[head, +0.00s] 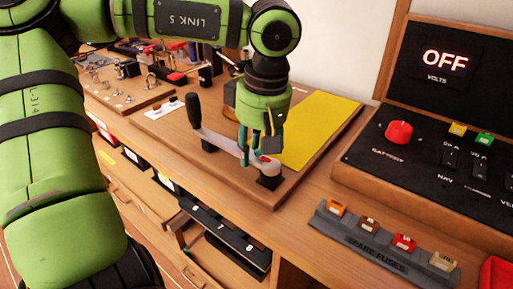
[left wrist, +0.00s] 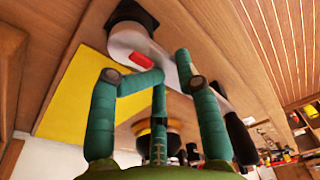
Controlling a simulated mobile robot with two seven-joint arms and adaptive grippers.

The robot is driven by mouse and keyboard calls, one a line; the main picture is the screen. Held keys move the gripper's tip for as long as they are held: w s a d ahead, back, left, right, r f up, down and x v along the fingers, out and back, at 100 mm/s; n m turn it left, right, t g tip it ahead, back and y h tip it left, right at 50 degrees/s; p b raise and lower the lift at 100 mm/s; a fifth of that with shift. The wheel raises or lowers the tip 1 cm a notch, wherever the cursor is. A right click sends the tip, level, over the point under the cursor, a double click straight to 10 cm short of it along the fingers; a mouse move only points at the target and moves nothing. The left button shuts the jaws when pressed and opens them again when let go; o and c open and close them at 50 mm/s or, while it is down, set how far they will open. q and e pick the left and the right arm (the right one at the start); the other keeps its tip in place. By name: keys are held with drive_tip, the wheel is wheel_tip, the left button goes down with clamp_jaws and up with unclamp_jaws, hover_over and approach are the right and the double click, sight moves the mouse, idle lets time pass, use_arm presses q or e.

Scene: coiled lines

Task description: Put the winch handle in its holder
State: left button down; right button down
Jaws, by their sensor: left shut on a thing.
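The winch handle has a silver arm (head: 222,143) and a black grip (head: 193,109). A red mark shows on its hub end, also in the left wrist view (left wrist: 141,60). My left gripper (head: 250,158) is shut on the silver arm near the hub, its teal fingers around it in the left wrist view (left wrist: 168,68). The holder shows as two black blocks on the wooden board, one under the hub (head: 268,182) and one near the grip (head: 208,145). The hub is right over its block; whether it is seated or slightly above I cannot tell. My right gripper is out of view.
A yellow sheet (head: 322,122) lies on the board behind the gripper. A control panel (head: 430,155) reading OFF and a grey spare-fuse rack (head: 375,240) are at the right. Small fittings (head: 125,75) stand at the back left. An open shelf (head: 225,240) is below the front edge.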

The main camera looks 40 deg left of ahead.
use_arm(q)
drive_tip(key=c, duration=0.9)
unclamp_jaws()
drive_tip(key=o, duration=0.7)
wheel_tip(320, 180, up, 5)
drive_tip(key=p, duration=0.4)
drive_tip(key=shift+r, duration=0.1)
